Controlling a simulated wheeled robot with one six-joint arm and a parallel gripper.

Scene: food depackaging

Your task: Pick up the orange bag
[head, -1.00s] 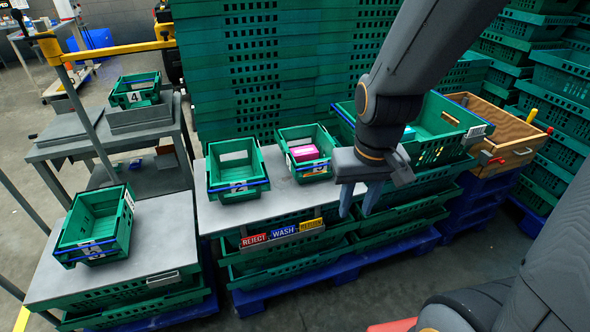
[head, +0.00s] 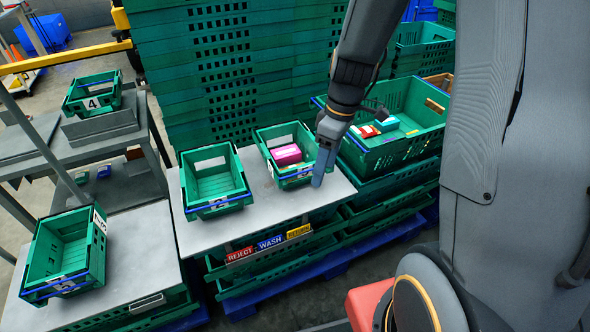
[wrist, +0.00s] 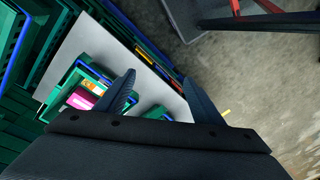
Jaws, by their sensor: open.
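A small orange item (wrist: 94,86), too small to tell for sure as the orange bag, shows in the wrist view. It lies beside a pink box (wrist: 80,99) in a small green crate (wrist: 66,82). In the head view the pink box (head: 287,154) is plain in that crate (head: 262,142), but the orange item cannot be made out. My gripper (head: 322,166) is near the crate's right side in the head view. In the wrist view my gripper (wrist: 158,80) is open, with nothing between its fingers and the crate to their left.
An empty green crate (head: 183,178) stands left of the pink box's crate on the grey table (head: 270,212). A large green crate (head: 425,142) at right holds red, white and blue items. Tall green crate stacks (head: 230,60) stand behind. REJECT and WASH signs mark the front edge.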

